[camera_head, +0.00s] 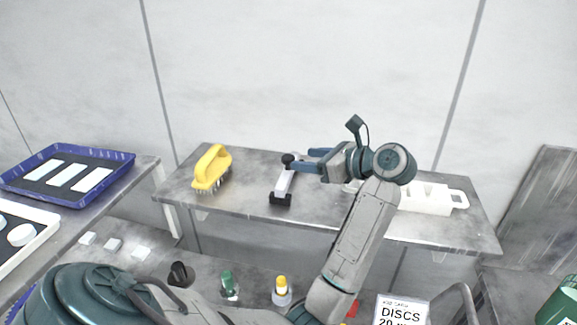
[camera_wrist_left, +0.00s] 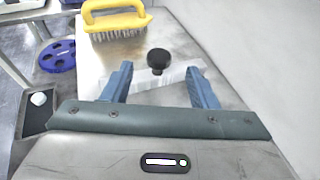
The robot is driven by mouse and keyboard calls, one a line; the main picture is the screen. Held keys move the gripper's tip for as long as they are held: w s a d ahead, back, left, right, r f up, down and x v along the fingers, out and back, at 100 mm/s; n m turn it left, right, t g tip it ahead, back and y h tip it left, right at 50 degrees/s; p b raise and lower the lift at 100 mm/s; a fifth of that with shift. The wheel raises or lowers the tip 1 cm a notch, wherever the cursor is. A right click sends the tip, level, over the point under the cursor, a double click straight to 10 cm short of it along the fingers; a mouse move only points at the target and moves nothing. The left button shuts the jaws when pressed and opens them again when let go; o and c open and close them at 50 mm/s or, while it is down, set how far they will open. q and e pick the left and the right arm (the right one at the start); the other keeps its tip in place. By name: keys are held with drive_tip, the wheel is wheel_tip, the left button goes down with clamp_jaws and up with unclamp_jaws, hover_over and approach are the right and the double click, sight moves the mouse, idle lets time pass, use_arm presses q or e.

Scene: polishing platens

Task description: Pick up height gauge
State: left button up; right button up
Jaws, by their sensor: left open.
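The height gauge (camera_head: 284,185) appears to be the pale bar with a black knob and a black foot on the raised grey shelf. In the left wrist view its black knob (camera_wrist_left: 158,58) and pale bar (camera_wrist_left: 160,78) show between and just beyond the fingertips. My left gripper (camera_head: 301,160) is open, with its blue fingers pointing left at the knob end of the gauge. In the left wrist view the open fingers (camera_wrist_left: 159,70) are on either side of the knob, with no clear grip on it. My right gripper is out of view.
A yellow-handled brush (camera_head: 212,168) stands on the shelf (camera_head: 240,200) to the left. A white handled piece (camera_head: 435,198) lies right of my arm. A blue tray (camera_head: 110,157) with white strips is at far left. Small bottles (camera_head: 282,291) stand below the shelf.

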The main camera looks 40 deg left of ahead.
sight(290, 157)
use_arm(q)
drive_tip(key=shift+x, duration=0.75)
drive_tip(key=shift+a+p, duration=0.25)
drive_tip(key=shift+p, duration=0.15)
drive_tip(key=p+x, duration=0.4)
drive_tip(key=shift+s+a+r, duration=0.1)
drive_tip(key=shift+s, duration=0.1)
drive_tip(key=shift+a+f, duration=0.3)
drive_tip(key=shift+w, duration=0.1)
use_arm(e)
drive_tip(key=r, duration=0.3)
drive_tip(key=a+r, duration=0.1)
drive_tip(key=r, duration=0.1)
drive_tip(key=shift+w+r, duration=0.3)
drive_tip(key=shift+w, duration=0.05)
use_arm(q)
drive_tip(key=shift+d, duration=0.15)
drive_tip(key=shift+c, duration=0.2)
clamp_jaws()
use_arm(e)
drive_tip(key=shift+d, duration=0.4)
use_arm(q)
drive_tip(key=shift+r, duration=0.1)
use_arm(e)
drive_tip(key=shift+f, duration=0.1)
